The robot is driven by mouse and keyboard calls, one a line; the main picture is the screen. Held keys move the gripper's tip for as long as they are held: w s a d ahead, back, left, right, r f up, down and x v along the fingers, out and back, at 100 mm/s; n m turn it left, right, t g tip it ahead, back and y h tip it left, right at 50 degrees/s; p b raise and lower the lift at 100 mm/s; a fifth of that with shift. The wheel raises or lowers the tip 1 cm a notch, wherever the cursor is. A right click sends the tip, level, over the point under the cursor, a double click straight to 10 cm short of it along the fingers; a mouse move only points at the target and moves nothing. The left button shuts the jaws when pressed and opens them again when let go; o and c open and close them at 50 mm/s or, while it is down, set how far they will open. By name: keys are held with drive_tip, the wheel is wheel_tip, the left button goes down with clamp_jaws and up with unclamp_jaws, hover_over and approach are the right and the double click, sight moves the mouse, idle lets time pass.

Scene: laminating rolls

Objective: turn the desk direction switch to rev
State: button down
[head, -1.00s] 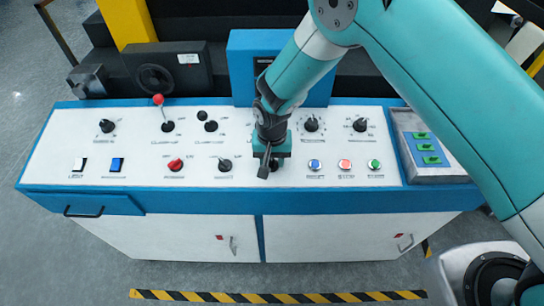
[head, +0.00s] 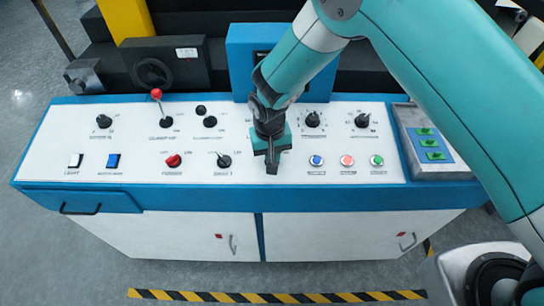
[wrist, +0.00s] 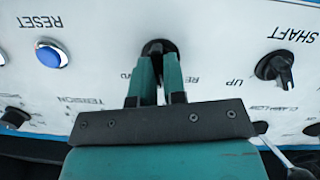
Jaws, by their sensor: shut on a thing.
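The direction switch (wrist: 158,47) is a round black knob on the white desk panel. In the wrist view it sits at the fingertips of my gripper (wrist: 158,70), between partly covered labels, one reading "RE". My gripper (head: 272,160) is shut on the switch, with one teal finger on each side. In the head view the gripper and wrist cover the switch. Which way its pointer faces is hidden by the fingers.
The black shaft switch (head: 224,160) stands left of my gripper in the head view; the blue reset button (head: 316,160) is right. More knobs and a red-tipped lever (head: 157,95) stand behind. Green buttons (head: 429,143) are on the right-hand box.

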drive_tip(key=n+b, duration=0.2)
drive_tip(key=n, duration=0.1)
drive_tip(key=shift+f+h, duration=0.15)
drive_tip(key=shift+h, duration=0.15)
drive_tip(key=shift+s+n+h+b, duration=0.1)
drive_tip(key=shift+n+h+b, duration=0.3)
drive_tip(key=shift+n, duration=1.2)
drive_tip(key=shift+t, duration=0.3)
drive_tip(key=c, duration=1.2)
unclamp_jaws()
drive_tip(key=shift+a+r+b, duration=0.15)
drive_tip(key=shift+r+b, duration=0.2)
drive_tip(key=shift+r, duration=0.3)
drive_tip(key=r+b, duration=0.1)
drive_tip(key=r, duration=0.4)
drive_tip(key=a+r+b, duration=0.1)
drive_tip(key=r, duration=0.4)
drive_tip(key=a+r+b, duration=0.1)
drive_tip(key=r, duration=0.5)
drive_tip(key=shift+s+r+b, duration=0.1)
drive_tip(key=shift+s+b, duration=0.2)
drive_tip(key=shift+s, duration=0.05)
